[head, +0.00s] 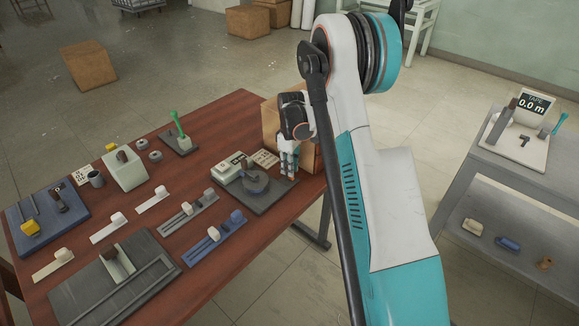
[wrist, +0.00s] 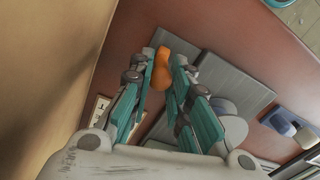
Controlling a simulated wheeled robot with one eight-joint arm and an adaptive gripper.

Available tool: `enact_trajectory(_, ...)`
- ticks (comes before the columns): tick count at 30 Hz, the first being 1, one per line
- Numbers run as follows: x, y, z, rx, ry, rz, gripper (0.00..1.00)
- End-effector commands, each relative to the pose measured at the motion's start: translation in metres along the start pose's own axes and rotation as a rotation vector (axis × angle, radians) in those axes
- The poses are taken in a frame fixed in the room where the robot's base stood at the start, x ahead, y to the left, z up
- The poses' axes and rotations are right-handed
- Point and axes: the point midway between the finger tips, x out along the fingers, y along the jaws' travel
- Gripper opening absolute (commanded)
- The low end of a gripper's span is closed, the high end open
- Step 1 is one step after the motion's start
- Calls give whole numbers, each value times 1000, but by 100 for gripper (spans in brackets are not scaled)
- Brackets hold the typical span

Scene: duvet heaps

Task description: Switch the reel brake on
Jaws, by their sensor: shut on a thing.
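My gripper (head: 289,168) reaches down at the right edge of a grey base plate (head: 262,206) on the red-brown table. The plate carries a dark round reel (head: 254,182) and a small light box (head: 232,166). In the wrist view, my gripper (wrist: 164,64) has its teal fingers shut on an orange knob (wrist: 161,62), which shows between and beyond the fingertips. The plate (wrist: 235,82) and a round grey part (wrist: 227,113) lie beside it. The knob is hidden by my fingers in the head view, and its setting cannot be told.
A cardboard box (head: 270,125) stands right behind my gripper. Slider strips (head: 188,213), a blue plate (head: 30,225) and a green-handled lever (head: 178,125) fill the table's left. A grey side table (head: 465,170) at right holds a "TAPE 0.0 m" display (head: 536,103).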

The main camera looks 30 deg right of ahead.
Motion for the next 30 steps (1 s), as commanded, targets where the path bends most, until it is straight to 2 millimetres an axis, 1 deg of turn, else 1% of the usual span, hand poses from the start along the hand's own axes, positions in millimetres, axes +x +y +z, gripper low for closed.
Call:
enact_trajectory(4,1,1,-3,0,-27,-8,0)
enact_trajectory(12,5,4,-14,8,-213,-56,0)
enact_trajectory(15,5,4,-16,9,-255,-67,0)
enact_trajectory(26,5,5,-16,12,-279,-73,0)
enact_trajectory(27,5,5,-16,12,-278,-73,20)
enact_trajectory(29,5,5,-16,12,-278,-73,33)
enact_trajectory(30,5,5,-16,12,-278,-73,38)
